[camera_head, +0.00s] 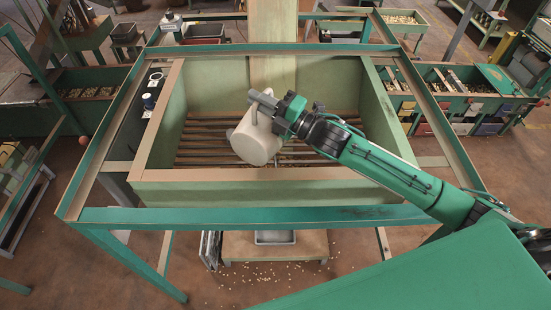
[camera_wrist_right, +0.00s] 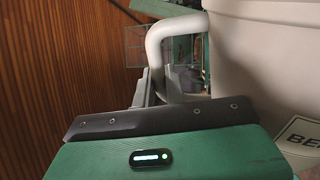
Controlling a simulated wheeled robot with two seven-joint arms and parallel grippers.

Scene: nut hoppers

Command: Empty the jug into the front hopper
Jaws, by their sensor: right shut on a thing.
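The white jug (camera_head: 256,141) is over the slatted inside of the front hopper (camera_head: 155,180), a pale green box with a brown rim. The jug looks tilted; I cannot see into its mouth or tell what it holds. My right gripper (camera_head: 265,101) is shut on the jug at its upper side. In the right wrist view the jug's pale wall (camera_wrist_right: 265,65) fills the right side, with a curved white handle (camera_wrist_right: 160,45) and part of a label near my gripper. My left gripper is not in view.
A green steel frame (camera_head: 250,215) surrounds the hopper. A grey tray (camera_head: 275,237) stands on a wooden platform below its front. Small pale pieces (camera_head: 285,274) lie scattered on the brown floor. Green bins (camera_head: 455,82) stand at the right. A small dark-topped item (camera_head: 148,101) sits left of the hopper.

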